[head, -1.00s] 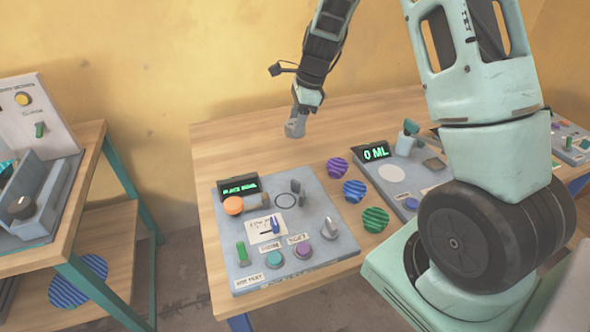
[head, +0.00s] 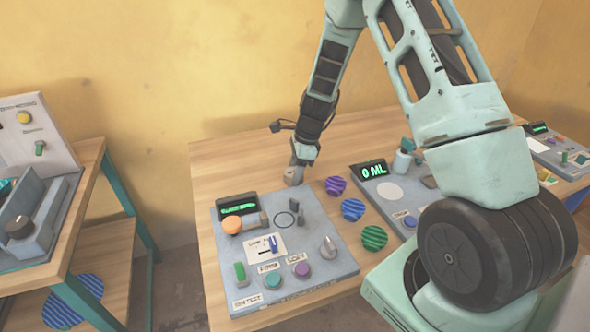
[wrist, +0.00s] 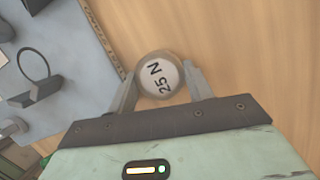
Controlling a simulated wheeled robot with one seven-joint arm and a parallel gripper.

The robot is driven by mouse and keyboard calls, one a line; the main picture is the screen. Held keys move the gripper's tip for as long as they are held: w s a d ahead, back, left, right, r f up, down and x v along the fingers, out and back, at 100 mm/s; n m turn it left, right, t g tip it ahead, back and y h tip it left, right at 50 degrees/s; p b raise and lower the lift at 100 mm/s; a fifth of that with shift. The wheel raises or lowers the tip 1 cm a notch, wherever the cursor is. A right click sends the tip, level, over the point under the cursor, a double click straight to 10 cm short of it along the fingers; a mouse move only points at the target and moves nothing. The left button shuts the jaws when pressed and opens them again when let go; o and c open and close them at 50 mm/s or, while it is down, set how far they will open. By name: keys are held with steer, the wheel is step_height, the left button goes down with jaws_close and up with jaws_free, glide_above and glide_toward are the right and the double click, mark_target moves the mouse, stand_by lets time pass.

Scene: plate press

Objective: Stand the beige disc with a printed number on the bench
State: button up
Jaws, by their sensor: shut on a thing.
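The beige disc (wrist: 160,77) has a pale round face printed "25 N" and a darker beige rim. It sits between the two fingers of my gripper (wrist: 160,84) in the wrist view, which are shut on its sides. The printed face points towards the wrist camera. In the head view my gripper (head: 294,176) is low over the wooden bench (head: 235,160), just behind the grey panel's back right corner. The disc is too small there to tell from the fingers, and whether it touches the bench is unclear.
The grey panel (head: 340,266) has a ring, posts, knobs and an orange-capped cylinder (head: 232,226). Striped discs in purple (head: 335,186), blue (head: 353,209) and green (head: 374,237) lie to its right. A second panel (head: 398,209) with a "0 ML" display stands beyond. Bench behind the panel is clear.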

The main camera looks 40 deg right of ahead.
steer(key=shift+f, duration=0.15)
steer(key=o, duration=0.8)
steer(key=v, duration=1.2)
steer(key=s+a+r+n+g, duration=0.1)
steer(key=s+a+r+n, duration=0.15)
steer(key=a+n, duration=0.35)
steer(key=s+a+r+n, duration=0.1)
steer(key=s+a+n, duration=0.25)
steer(key=a, duration=0.45)
steer(key=s+a+r+n+g, duration=0.1)
steer(key=s+a+r+n, duration=0.1)
steer(key=s+a+n, duration=0.75)
steer(key=s+n, duration=0.2)
steer(key=s+a+n+h, duration=0.1)
steer(key=s+a+n, duration=0.2)
steer(key=s+n, duration=0.2)
steer(key=s+a+r+n+h, duration=0.1)
steer(key=s+a+n, duration=0.2)
steer(key=s+n, duration=0.2)
steer(key=shift+s+r, duration=0.15)
steer(key=shift+s, duration=0.55)
